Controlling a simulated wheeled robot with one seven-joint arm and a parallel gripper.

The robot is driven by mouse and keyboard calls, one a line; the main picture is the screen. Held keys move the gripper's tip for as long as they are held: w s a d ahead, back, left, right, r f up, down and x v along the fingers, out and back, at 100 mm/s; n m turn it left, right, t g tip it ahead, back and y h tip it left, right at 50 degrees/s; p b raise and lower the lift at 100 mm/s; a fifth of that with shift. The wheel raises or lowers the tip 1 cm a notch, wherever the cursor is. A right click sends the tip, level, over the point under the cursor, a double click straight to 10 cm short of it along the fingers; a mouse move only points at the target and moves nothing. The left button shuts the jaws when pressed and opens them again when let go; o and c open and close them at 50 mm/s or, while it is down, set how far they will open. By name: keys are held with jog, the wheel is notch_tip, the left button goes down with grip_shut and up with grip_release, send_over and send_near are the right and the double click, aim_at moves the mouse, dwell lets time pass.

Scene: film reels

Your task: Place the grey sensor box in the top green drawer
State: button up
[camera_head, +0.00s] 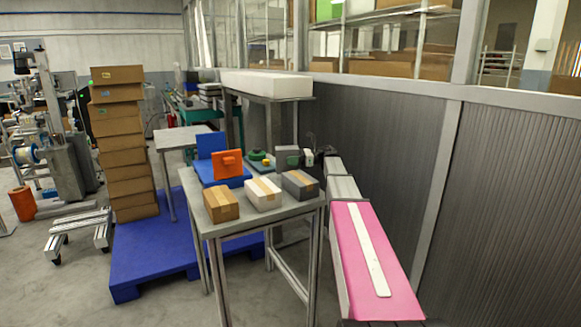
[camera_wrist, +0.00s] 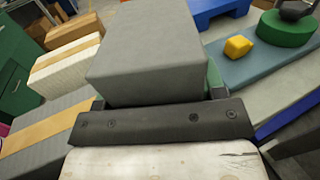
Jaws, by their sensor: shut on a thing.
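The plain grey sensor box (camera_wrist: 148,52) fills the middle of the wrist view, held at the dark jaws of my gripper (camera_wrist: 160,112). My gripper is shut on it. In the head view the small grey box (camera_head: 287,156) is at the far right of the metal table, with my gripper (camera_head: 307,157) just right of it. I cannot tell whether the box touches the table. A dark green panelled unit (camera_wrist: 14,88) shows at the left edge of the wrist view, cut off. I cannot tell whether a drawer there is open.
The metal table (camera_head: 240,228) holds brown (camera_head: 221,203), white (camera_head: 263,193) and grey taped (camera_head: 300,184) cartons in front. Behind are an orange block (camera_head: 229,164), a blue holder (camera_head: 211,144) and a green round piece (camera_head: 258,155). Stacked cartons (camera_head: 120,150) stand on a blue pallet (camera_head: 150,255).

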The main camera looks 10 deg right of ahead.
jog(key=shift+f, duration=1.6)
jog(key=shift+f, duration=0.1)
jog(key=o, duration=0.8)
jog(key=shift+c, duration=0.2)
